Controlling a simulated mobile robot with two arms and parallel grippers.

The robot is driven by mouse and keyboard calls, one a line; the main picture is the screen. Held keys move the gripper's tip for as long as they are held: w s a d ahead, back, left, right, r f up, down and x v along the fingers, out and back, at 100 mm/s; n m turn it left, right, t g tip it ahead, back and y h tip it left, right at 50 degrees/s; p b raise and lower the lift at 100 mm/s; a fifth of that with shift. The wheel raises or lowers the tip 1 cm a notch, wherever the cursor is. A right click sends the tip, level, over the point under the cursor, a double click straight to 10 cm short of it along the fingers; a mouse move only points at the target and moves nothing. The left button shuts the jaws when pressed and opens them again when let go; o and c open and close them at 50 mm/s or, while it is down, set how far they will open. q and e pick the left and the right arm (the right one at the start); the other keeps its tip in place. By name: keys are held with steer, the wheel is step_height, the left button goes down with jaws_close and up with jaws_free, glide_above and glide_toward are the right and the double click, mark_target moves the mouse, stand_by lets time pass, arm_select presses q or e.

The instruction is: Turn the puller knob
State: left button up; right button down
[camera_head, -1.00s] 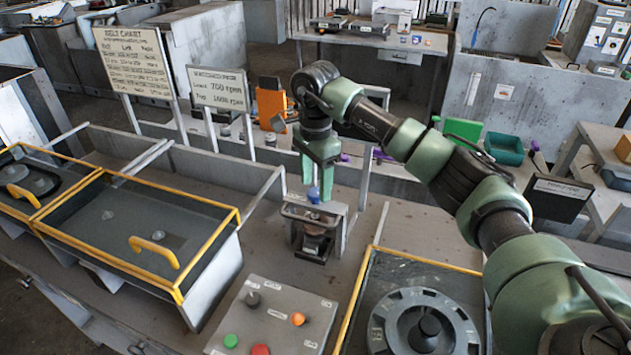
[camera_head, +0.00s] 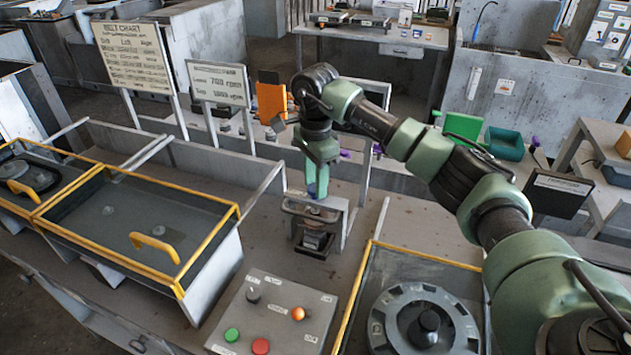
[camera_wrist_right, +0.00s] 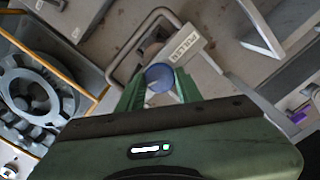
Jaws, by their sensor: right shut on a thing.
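The puller knob (camera_wrist_right: 159,77) is round and blue, and it stands on top of the puller, a small grey metal frame (camera_head: 313,213) in the middle of the bench. My right gripper (camera_head: 317,186) points straight down over the puller, with its green fingers shut on the knob. In the right wrist view the knob sits between the two green fingertips (camera_wrist_right: 158,88); a label plate (camera_wrist_right: 186,44) reading PULLER lies just beyond it. In the head view the fingers hide most of the knob. My left gripper is not in view.
A button panel (camera_head: 245,318) stands in front of the puller. A yellow-edged bay with a round grey rotor (camera_head: 383,307) is at the front right. Yellow-framed covers (camera_head: 109,252) are on the left.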

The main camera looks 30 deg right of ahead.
steer(key=m+b, duration=0.1)
steer(key=m, duration=0.3)
steer(key=shift+m, duration=0.4)
steer(key=m+b, duration=0.1)
steer(key=m, duration=0.4)
steer(key=m+b, duration=0.1)
steer(key=m, duration=0.4)
steer(key=shift+m, duration=0.4)
steer(key=m, duration=0.5)
steer(key=shift+m+b, duration=0.3)
steer(key=c, duration=0.9)
jaws_free()
steer(key=shift+c, duration=0.2)
